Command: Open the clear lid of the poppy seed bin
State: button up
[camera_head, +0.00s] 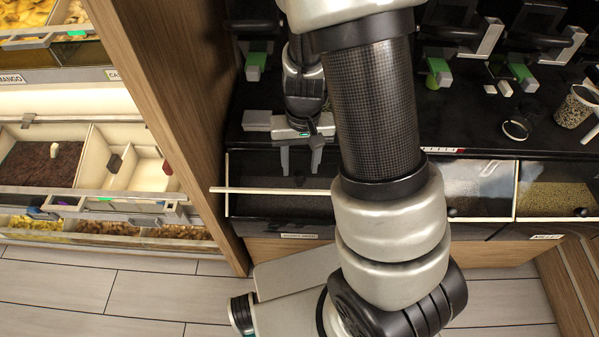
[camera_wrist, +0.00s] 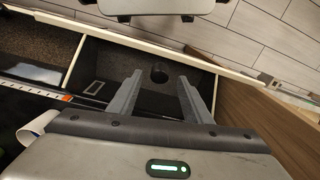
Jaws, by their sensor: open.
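The poppy seed bin (camera_head: 268,206) is the dark-filled bin at the left end of the lower row, with a white label (camera_head: 298,236) on its front. Its clear lid (camera_wrist: 120,65) shows in the wrist view with a round black knob (camera_wrist: 158,72). My gripper (camera_head: 300,172) is above this bin, fingers pointing down and apart. In the wrist view my gripper (camera_wrist: 159,82) has its open fingertips on either side of the knob in the picture. I cannot tell how far apart they are in depth. My arm hides the bin's right part in the head view.
A pale strip (camera_head: 265,190) crosses over the bin and reaches past its left side toward the wooden post (camera_head: 190,110). Other lidded bins, including a millet bin (camera_head: 555,198), stand to the right. Dispensers with green levers (camera_head: 438,72) stand behind. The floor in front is tiled.

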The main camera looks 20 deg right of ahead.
aim_at(300, 174)
jog(key=shift+f, duration=1.7)
grip_shut()
